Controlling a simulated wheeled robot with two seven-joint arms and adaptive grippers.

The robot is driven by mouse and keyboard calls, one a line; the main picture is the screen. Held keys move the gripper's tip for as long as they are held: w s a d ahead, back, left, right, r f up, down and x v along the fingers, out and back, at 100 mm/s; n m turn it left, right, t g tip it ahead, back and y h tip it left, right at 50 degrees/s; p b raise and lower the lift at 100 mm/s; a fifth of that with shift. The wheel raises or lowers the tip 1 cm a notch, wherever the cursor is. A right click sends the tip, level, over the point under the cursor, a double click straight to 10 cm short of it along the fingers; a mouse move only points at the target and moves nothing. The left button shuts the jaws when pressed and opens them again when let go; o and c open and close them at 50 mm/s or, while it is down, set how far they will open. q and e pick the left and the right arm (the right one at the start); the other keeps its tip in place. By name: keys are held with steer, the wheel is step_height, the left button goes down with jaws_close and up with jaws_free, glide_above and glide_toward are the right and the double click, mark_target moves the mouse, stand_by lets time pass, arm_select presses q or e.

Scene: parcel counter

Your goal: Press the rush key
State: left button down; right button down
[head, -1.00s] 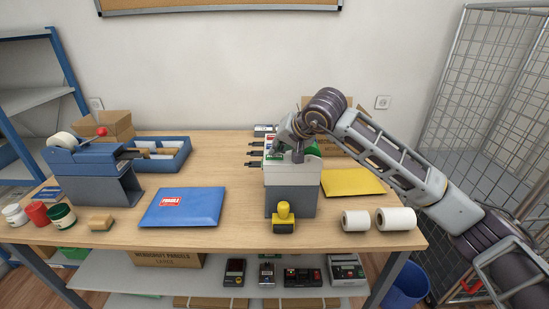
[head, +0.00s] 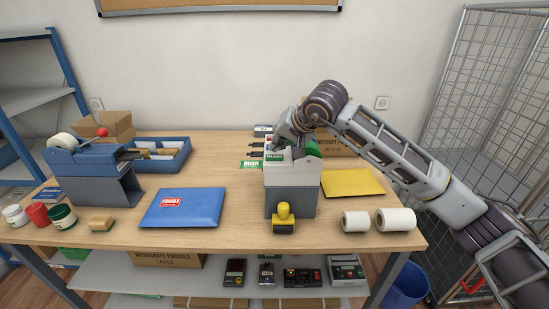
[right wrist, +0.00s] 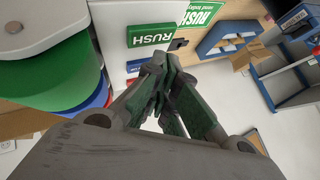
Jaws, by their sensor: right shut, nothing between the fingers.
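The rush key (right wrist: 150,35) is a green key with white RUSH lettering on the pale top of a grey label machine (head: 290,200). It also shows in the head view (head: 273,155). A green RUSH label (right wrist: 203,12) sticks out at the machine's left side, over the table, and shows in the head view too (head: 250,164). My right gripper (head: 273,143) is shut and empty, just behind and above the key. In the right wrist view its fingertips (right wrist: 166,62) are close to the key's edge, apparently clear of it. My left gripper is out of view.
Blue (right wrist: 136,65) and red keys sit beside the rush key. A yellow-handled stamp (head: 284,217) stands at the machine's front. A blue parcel (head: 182,207) lies left, a yellow envelope (head: 352,182) right.

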mark_target(278, 156)
step_height(278, 156, up, 5)
steer(key=shift+r+p, duration=0.2)
steer(key=shift+p, duration=0.7)
stand_by(0.4)
